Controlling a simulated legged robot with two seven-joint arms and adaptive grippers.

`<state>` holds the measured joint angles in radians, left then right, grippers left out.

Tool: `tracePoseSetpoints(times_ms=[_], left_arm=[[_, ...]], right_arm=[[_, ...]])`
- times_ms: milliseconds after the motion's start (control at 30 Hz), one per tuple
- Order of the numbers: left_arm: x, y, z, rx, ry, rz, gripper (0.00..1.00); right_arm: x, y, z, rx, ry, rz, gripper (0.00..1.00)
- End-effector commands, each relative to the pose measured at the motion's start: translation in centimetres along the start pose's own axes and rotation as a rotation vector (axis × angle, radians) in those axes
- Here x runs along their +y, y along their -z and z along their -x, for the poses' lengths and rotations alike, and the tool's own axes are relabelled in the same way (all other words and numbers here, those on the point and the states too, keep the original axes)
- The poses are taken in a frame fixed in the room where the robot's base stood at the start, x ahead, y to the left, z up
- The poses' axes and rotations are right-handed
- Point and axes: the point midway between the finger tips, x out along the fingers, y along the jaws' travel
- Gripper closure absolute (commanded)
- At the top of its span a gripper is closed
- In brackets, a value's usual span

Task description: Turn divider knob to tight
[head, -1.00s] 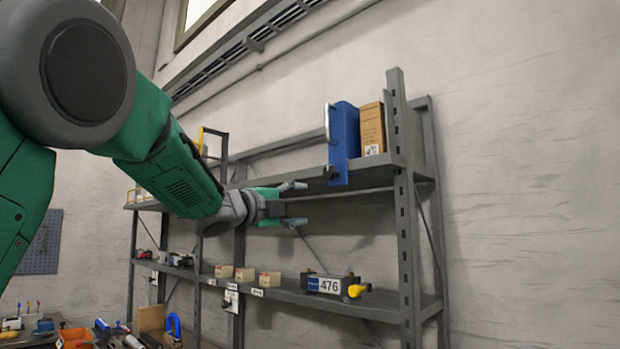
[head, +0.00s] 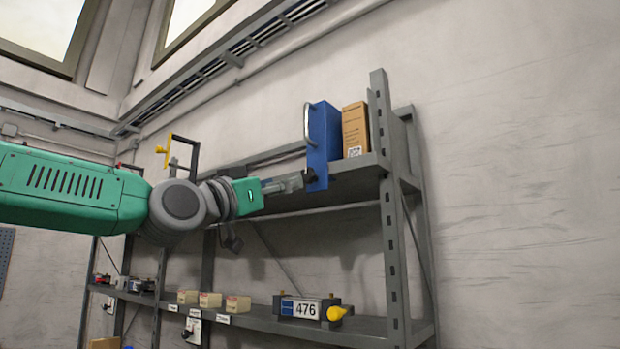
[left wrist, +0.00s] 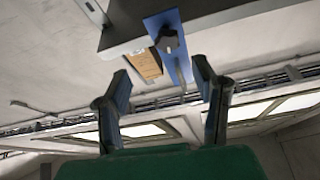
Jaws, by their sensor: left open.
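The blue divider (head: 324,135) stands on the upper shelf at its front edge, with a silver handle on its left side. Its dark knob (head: 310,175) sits low on the divider, by the shelf edge. My left gripper (head: 300,181) has its fingertips close to the knob and overlaps it in the head view. In the left wrist view the picture is upside down; the knob (left wrist: 167,40) lies ahead of the open, empty fingers (left wrist: 162,70), roughly between them and apart from both. The blue divider plate (left wrist: 165,20) shows behind it. The knob's setting cannot be read. My right gripper is not in view.
A brown box (head: 355,130) stands right beside the divider. The grey rack upright (head: 391,250) is to the right. Free air lies between the shelves.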

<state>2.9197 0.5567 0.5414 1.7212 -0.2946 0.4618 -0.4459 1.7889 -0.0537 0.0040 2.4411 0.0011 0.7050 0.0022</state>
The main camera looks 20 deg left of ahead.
Motion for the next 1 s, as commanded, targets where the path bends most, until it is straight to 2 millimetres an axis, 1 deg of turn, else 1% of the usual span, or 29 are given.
tracePoseSetpoints(times_ms=[33, 200, 400, 500, 633, 933, 967, 1000], left_arm=[[-0.3, 0.0, -1.3, -0.003, 0.002, 0.002, 0.47], [-0.2, 0.0, -5.1, -0.003, 0.001, 0.002, 0.47], [0.3, 0.1, -8.7, -0.002, -0.001, -0.001, 0.47], [0.6, 0.1, -9.9, -0.002, -0.002, -0.004, 0.47], [0.5, 0.0, -10.6, -0.002, -0.001, -0.002, 0.47], [-0.2, 0.0, -10.4, 0.000, 0.001, 0.001, 0.47], [-0.2, 0.0, -10.4, 0.001, 0.001, 0.001, 0.57], [-0.2, -0.1, -10.4, 0.000, 0.001, 0.001, 0.71]], right_arm=[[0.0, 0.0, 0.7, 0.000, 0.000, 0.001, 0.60], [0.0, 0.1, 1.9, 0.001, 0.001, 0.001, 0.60], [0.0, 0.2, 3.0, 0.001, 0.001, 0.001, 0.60], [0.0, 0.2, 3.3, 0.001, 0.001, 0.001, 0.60], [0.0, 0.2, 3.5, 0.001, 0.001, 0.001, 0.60], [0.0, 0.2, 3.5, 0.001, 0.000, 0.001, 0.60], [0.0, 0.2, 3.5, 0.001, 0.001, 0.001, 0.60], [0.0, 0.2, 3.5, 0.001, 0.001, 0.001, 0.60]])
